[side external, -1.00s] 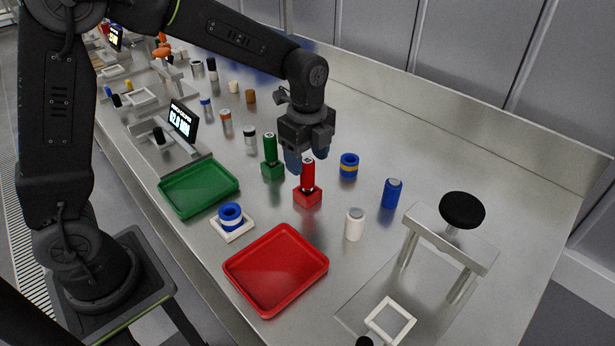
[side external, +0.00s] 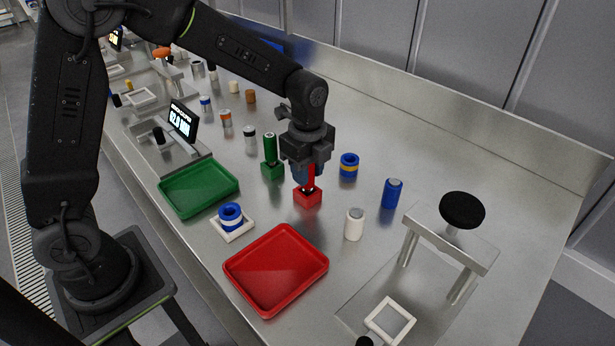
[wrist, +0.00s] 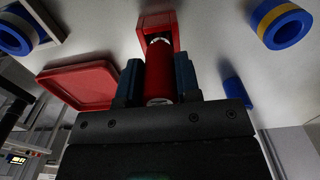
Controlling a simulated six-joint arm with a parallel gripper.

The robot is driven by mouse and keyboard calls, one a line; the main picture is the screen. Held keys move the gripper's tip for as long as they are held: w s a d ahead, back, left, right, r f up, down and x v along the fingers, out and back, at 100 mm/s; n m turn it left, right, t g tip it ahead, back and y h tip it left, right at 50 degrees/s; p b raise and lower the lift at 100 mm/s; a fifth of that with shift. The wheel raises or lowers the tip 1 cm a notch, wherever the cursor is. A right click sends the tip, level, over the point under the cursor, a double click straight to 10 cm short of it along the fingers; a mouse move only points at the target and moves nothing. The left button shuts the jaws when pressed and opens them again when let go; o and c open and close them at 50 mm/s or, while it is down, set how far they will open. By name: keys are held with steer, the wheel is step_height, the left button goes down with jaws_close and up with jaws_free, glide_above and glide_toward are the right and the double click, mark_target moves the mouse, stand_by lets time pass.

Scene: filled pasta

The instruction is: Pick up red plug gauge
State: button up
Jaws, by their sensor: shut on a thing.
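The red plug gauge (side external: 311,177) stands upright in its red square block (side external: 307,198) on the steel bench, in the middle of the side external view. My gripper (side external: 309,172) is over it, pointing down, with its blue fingertips on either side of the gauge's red handle. In the wrist view, the red gauge (wrist: 160,78) lies between the two blue fingers of my gripper (wrist: 159,85), which is shut on it. The gauge's lower end is at the red block (wrist: 158,22). The top of the gauge is mostly hidden by my gripper in the side external view.
A green plug gauge (side external: 270,149) stands close by on the left. A blue ring with a yellow band (side external: 349,165) is close on the right. A red tray (side external: 276,270) and green tray (side external: 198,189) lie in front. White (side external: 354,224) and blue (side external: 393,193) cylinders stand to the right.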

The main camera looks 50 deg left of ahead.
steer(key=shift+c, duration=1.2)
step_height(320, 180, up, 10)
steer(key=shift+s+a+r, duration=0.15)
steer(key=shift+s, duration=0.2)
steer(key=s+a, duration=0.2)
steer(key=s, duration=0.5)
steer(key=s+a+m, duration=0.1)
steer(key=s+a, duration=0.1)
steer(key=s, duration=0.6)
steer(key=shift+a+m, duration=0.3)
steer(key=shift+a, duration=0.05)
steer(key=shift+s+f, duration=0.1)
steer(key=shift+f, duration=0.1)
